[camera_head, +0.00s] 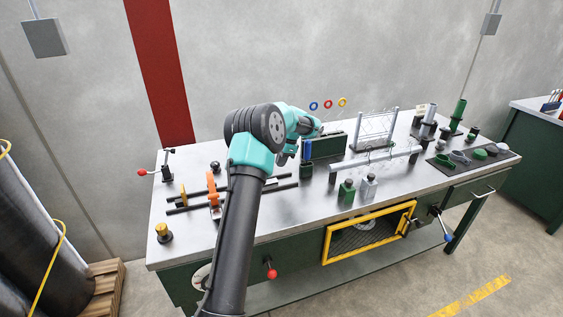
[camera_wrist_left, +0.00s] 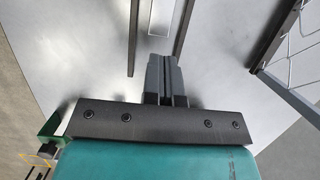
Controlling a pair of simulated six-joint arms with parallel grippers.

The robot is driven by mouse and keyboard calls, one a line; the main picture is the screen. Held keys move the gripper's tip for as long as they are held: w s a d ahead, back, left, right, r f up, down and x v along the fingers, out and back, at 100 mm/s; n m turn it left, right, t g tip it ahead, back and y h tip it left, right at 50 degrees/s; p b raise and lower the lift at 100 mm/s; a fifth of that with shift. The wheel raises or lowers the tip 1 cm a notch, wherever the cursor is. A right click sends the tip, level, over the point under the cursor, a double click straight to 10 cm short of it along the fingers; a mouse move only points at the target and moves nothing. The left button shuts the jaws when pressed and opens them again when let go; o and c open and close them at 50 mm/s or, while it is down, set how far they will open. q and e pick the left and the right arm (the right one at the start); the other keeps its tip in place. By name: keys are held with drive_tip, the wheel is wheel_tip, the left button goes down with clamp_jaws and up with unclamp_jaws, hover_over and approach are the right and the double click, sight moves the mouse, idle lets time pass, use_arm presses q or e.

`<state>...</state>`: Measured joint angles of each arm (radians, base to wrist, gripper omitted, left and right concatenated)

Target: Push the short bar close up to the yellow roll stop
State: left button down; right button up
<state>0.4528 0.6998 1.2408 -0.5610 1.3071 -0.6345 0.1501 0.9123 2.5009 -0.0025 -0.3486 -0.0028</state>
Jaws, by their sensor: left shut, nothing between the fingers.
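A yellow upright piece (camera_head: 183,195), which looks like the yellow roll stop, stands at the dark rails on the left of the bench in the head view. Two dark bars or rails (camera_head: 187,208) run there from left to right, partly hidden by my arm. I cannot tell which bar is the short one. In the left wrist view a dark bar (camera_wrist_left: 133,38) and a second dark-edged bar (camera_wrist_left: 184,27) lie beyond the fingers. My left gripper (camera_head: 282,159) is over the bench, its fingers (camera_wrist_left: 167,58) shut and empty. My right gripper is out of view.
An orange piece (camera_head: 212,188) stands beside the yellow one. A yellow-topped knob (camera_head: 162,232) is at the front left. Green and grey bottles (camera_head: 346,192), a wire rack (camera_head: 376,130) and a raised grey bar (camera_head: 385,160) stand to the right. Bare bench shows at the front.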

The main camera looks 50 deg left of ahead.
sight(276, 180)
use_arm(q)
drive_tip(key=shift+f, duration=3.5)
drive_tip(key=shift+s, duration=0.1)
drive_tip(key=shift+s+a, duration=0.3)
drive_tip(key=shift+s, duration=0.3)
drive_tip(key=shift+s+a+f, duration=0.1)
drive_tip(key=shift+s+a, duration=0.6)
drive_tip(key=shift+s, duration=1)
drive_tip(key=shift+s+a+r, duration=0.1)
drive_tip(key=shift+s+a, duration=0.65)
drive_tip(key=shift+s, duration=1)
drive_tip(key=shift+s+a+f, duration=0.1)
drive_tip(key=shift+s+a, duration=0.6)
drive_tip(key=shift+s, duration=1)
drive_tip(key=a+v, duration=0.1)
drive_tip(key=v, duration=0.7)
drive_tip(key=shift+s+d+r, duration=0.25)
drive_tip(key=shift+d+r, duration=0.05)
drive_tip(key=shift+r, duration=0.05)
